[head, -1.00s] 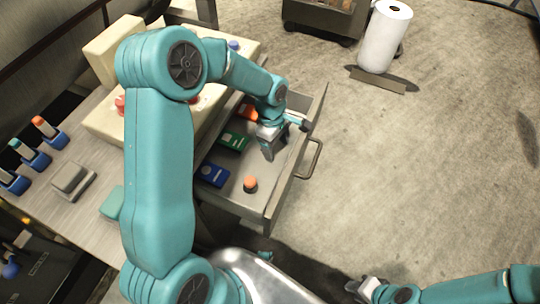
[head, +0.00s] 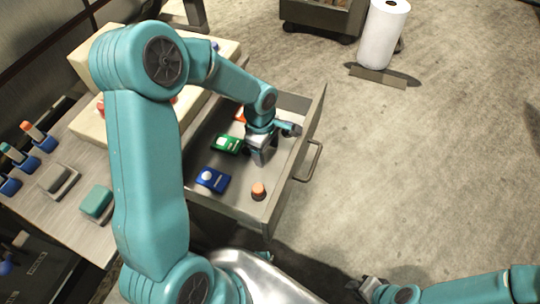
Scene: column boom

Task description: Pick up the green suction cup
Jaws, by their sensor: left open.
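My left gripper (head: 261,158) points down into the open drawer (head: 238,206), just right of a flat green piece with a white spot (head: 227,144). It is open, and I see nothing held in it. A small round orange cup-like piece (head: 258,190) stands on the drawer floor nearer the front. I cannot make out a green suction cup for certain; the gripper and wrist hide part of the drawer floor. My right gripper (head: 366,288) is low in the view, over the floor and away from the drawer; its jaws are too unclear to read.
A blue flat piece (head: 212,179) and a partly hidden orange one (head: 240,116) lie in the drawer. The drawer's handle (head: 308,162) sticks out right. A teal block (head: 97,202) is on the bench. A white roll (head: 383,36) stands on open floor.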

